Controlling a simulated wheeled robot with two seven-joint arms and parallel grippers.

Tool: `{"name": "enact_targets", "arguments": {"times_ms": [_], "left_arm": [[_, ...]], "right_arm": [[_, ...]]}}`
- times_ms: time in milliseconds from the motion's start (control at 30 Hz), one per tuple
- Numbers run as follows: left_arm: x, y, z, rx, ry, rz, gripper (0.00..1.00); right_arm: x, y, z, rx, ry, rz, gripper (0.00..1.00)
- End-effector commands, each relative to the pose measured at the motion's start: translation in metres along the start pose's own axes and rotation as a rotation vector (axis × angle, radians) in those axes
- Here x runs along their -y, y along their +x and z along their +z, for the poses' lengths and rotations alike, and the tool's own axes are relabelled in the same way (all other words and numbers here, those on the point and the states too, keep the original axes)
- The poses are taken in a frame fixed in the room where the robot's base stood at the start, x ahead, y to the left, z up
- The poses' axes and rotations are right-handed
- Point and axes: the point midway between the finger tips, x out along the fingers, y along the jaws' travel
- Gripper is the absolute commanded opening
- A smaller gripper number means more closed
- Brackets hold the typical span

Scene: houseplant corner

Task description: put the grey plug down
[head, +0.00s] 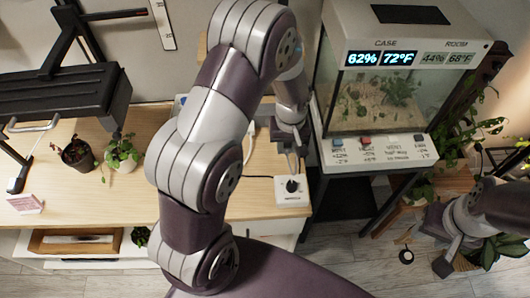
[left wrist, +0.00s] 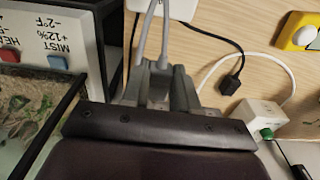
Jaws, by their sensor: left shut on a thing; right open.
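My left gripper (head: 288,146) is over the right part of the wooden table, beside the terrarium. In the left wrist view its fingers (left wrist: 157,88) are shut on the grey plug (left wrist: 157,78), which is mostly hidden between them. Grey cord (left wrist: 165,40) runs from there toward a white box at the top edge. That white box with a black dial (head: 292,190) stands at the table's front right corner, just below the gripper in the head view. I cannot tell whether the plug touches the table. My right gripper (head: 434,252) is open and empty at the lower right.
A black plug (left wrist: 231,83) lies on the wood, beside a white socket block (left wrist: 262,114) with a green part. The terrarium case (head: 372,90) stands close on the right. Potted plants (head: 122,155) stand on the left. Bare wood (head: 262,165) shows around the white box.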

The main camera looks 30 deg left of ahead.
Motion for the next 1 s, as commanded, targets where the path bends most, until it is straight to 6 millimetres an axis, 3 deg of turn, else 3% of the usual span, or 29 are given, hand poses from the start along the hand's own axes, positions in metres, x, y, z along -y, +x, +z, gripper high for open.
{"name": "enact_targets", "arguments": {"times_ms": [100, 300, 567, 1000], "left_arm": [[0.032, 0.019, -0.015, 0.003, -0.006, -0.002, 0.00], [0.060, 0.041, -0.029, 0.001, 0.000, 0.000, 0.00], [0.061, 0.081, -0.027, 0.001, 0.003, 0.000, 0.00], [0.061, 0.090, -0.027, -0.001, 0.003, 0.001, 0.00]], "right_arm": [[0.000, -0.009, -0.001, 0.000, 0.000, 0.000, 0.43], [0.000, -0.013, -0.002, 0.000, 0.000, 0.000, 0.43], [0.000, -0.018, -0.002, 0.000, 0.000, 0.000, 0.43], [0.000, -0.011, -0.001, 0.000, 0.000, 0.000, 0.43]]}}
